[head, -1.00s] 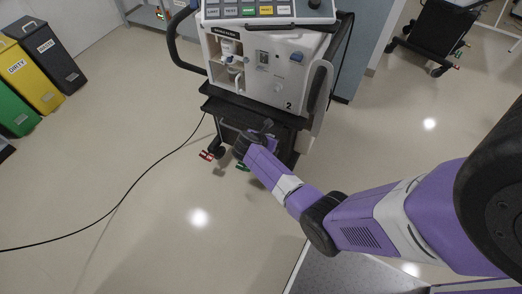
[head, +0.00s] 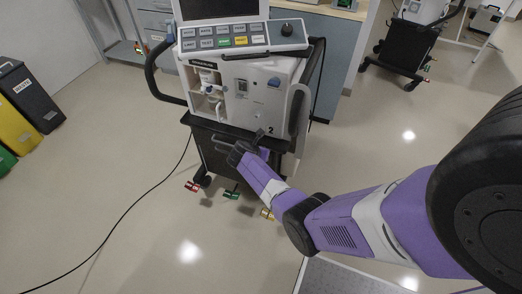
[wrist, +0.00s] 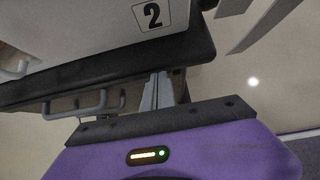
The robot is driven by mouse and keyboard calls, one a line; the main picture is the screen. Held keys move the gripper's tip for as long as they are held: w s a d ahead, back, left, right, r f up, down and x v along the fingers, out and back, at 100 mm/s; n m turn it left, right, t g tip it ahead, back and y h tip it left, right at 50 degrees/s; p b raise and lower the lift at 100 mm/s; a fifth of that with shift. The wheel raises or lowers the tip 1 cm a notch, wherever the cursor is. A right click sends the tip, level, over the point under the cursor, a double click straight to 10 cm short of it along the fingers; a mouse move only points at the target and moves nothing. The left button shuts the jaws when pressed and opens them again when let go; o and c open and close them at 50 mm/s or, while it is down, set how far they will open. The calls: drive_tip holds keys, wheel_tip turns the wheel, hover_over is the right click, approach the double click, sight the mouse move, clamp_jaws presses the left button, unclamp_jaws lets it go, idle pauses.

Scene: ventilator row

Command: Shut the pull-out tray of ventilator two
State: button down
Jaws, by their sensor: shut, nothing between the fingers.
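Ventilator two (head: 257,98), a pale unit marked "2", stands on a dark wheeled cart in the head view. Its black tray (head: 205,124) juts out below the pale body toward me. In the wrist view the tray's dark edge (wrist: 110,70) crosses the picture under the "2" label. A grey bar handle (wrist: 78,108) shows below it. My gripper (head: 257,137) is at the right part of the tray's front, shut and empty. In the wrist view its fingertips (wrist: 158,80) reach close to the edge. I cannot tell if they touch it.
A black cable (head: 135,205) runs across the floor at left. Coloured pedals (head: 231,194) sit at the cart's foot. Bins (head: 28,95) stand far left, and another cart (head: 400,55) stands at back right. Floor in front is clear.

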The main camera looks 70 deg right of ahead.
drive_tip(key=a+f+p+v, duration=0.2)
drive_tip(key=p+v, duration=0.1)
drive_tip(key=v, duration=1)
drive_tip(key=shift+p, duration=0.3)
drive_tip(key=shift+f, duration=0.1)
